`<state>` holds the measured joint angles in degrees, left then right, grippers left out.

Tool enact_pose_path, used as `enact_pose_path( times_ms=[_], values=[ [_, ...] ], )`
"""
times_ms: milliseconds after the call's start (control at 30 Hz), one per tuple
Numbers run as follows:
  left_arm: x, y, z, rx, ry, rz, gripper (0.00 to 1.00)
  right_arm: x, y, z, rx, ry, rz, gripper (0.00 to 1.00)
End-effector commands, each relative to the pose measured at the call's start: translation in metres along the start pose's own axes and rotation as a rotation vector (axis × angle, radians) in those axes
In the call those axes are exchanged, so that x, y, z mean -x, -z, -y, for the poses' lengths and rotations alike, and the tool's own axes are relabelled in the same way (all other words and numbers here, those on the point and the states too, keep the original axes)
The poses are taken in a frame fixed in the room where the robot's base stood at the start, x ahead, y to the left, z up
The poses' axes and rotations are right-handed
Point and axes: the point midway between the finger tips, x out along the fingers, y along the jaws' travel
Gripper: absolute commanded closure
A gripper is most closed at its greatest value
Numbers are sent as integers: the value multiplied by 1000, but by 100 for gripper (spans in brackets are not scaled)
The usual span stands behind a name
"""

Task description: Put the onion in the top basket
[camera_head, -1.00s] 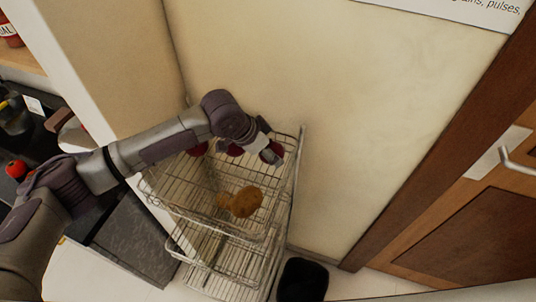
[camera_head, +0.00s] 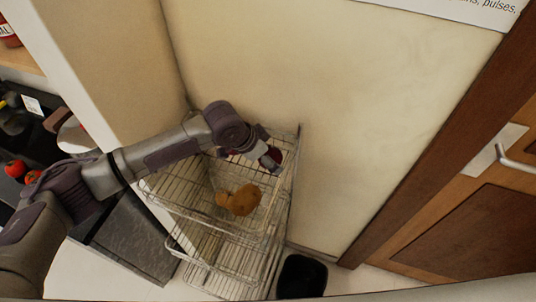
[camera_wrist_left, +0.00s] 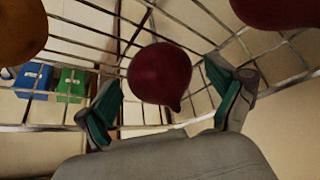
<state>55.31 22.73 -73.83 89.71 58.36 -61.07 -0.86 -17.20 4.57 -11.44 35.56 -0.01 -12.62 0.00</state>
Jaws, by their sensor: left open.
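A dark red onion (camera_head: 276,155) is in the top wire basket (camera_head: 160,193), at its back right. My left gripper (camera_head: 268,161) is beside it, partly covering it. In the left wrist view the onion (camera_wrist_left: 160,75) shows between the two spread fingertips. The jaws are open, and whether they touch it I cannot tell. A second dark red round onion (camera_wrist_left: 278,8) is cut off at the upper right of the wrist view. My right gripper is not in view.
A lower basket (camera_head: 215,252) is beneath. A wall stands close behind the rack. A black bin (camera_head: 302,276) is on the floor to the right.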

Motion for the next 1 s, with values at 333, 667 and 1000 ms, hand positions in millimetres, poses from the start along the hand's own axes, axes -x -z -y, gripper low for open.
enact_pose_path(
  times_ms=[333,667,1000],
  values=[
    [39,1,2,-1,3,-2,6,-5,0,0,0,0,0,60],
    [104,1,1,-1,3,-3,6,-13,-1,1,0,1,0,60],
    [122,1,0,0,0,0,6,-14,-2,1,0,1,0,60]
  ],
)
